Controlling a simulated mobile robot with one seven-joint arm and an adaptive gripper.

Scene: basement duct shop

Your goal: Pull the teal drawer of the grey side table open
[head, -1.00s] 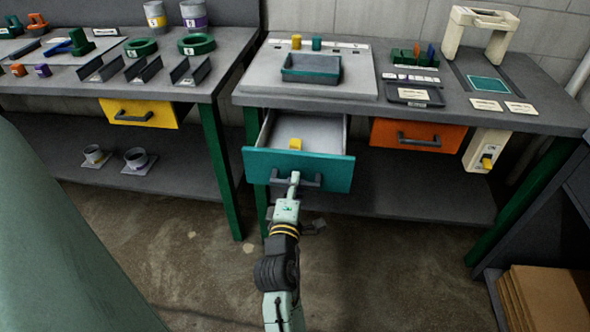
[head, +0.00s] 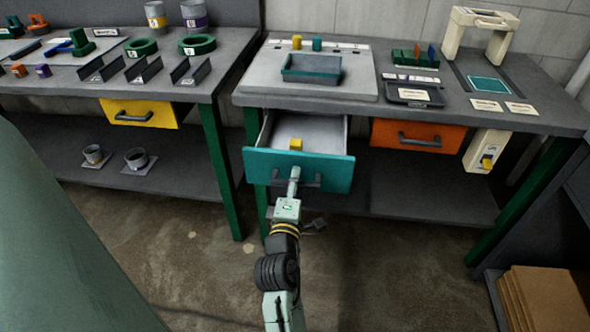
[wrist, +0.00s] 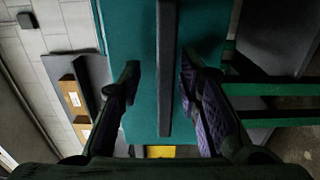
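The teal drawer (head: 325,171) of the grey side table (head: 360,101) stands pulled out, its grey inside showing. A small yellow block (head: 296,144) is in it. Its dark bar handle (head: 312,181) is on the front, partly hidden by my gripper (head: 294,174). In the wrist view the handle (wrist: 167,80) runs between the two fingers of my gripper (wrist: 158,72). The fingers are apart, with a clear gap on the left finger's side and a narrower one on the right. The teal front (wrist: 145,30) lies behind them.
An orange drawer (head: 418,135) is shut to the right, with a switch box (head: 487,150) beside it. A yellow drawer (head: 139,112) is on the left bench. A low shelf (head: 425,200) lies beneath. Cardboard (head: 545,298) stands at lower right. Floor before the drawer is clear.

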